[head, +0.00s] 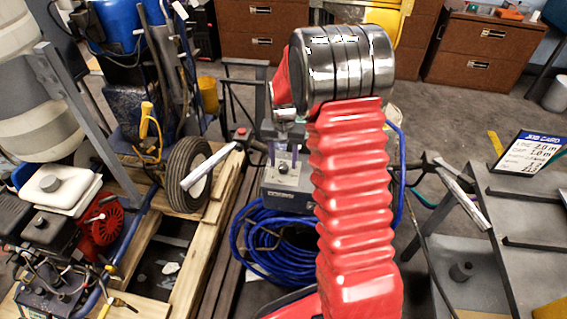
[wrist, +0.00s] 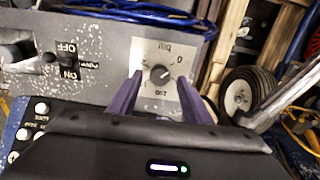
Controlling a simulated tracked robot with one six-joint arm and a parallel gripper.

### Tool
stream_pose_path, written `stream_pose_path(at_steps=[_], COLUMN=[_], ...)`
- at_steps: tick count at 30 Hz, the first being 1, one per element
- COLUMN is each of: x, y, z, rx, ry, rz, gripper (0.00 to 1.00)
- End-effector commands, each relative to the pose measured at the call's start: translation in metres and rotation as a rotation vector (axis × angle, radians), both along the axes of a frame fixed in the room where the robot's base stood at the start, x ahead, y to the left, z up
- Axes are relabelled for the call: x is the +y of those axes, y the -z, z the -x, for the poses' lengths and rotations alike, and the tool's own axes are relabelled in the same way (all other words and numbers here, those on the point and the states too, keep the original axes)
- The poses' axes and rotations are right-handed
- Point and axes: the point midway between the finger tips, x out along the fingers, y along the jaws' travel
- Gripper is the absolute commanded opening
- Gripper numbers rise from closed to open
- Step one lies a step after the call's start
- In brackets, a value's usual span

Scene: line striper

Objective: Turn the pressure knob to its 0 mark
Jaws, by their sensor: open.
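The pressure knob (wrist: 160,74) is a small dark round knob on a pale dial plate (wrist: 155,52) marked "bar", with a 0 at the upper right. A light line on the knob seems to point to the upper right, roughly toward the 0, but it is too small to read exactly. My gripper (wrist: 160,78) is open, its two purple fingers on either side of the knob; contact cannot be told. In the head view my gripper (head: 284,158) points down over the grey box (head: 300,197) that bears the dial.
An ON/OFF switch panel (wrist: 75,65) is left of the dial in the wrist view. A coiled blue hose (head: 265,245) lies by the box. A wheel (head: 190,178) and wooden pallet (head: 205,245) stand left; a grey cart (head: 525,225) stands right.

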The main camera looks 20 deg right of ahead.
Motion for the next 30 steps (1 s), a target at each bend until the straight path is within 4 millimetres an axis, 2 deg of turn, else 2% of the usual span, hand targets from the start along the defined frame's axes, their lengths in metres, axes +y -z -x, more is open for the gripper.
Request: stream_pose_path(at_steps=[18,24,30], x=[0.000,0.000,0.000], y=[-0.104,-0.119,-0.120], z=[-0.001,-0.001,0.000], rx=[-0.003,-0.001,0.000], ry=[0.000,0.000,0.000], rz=[0.001,0.001,0.000], gripper=[0.45,0.45,0.45])
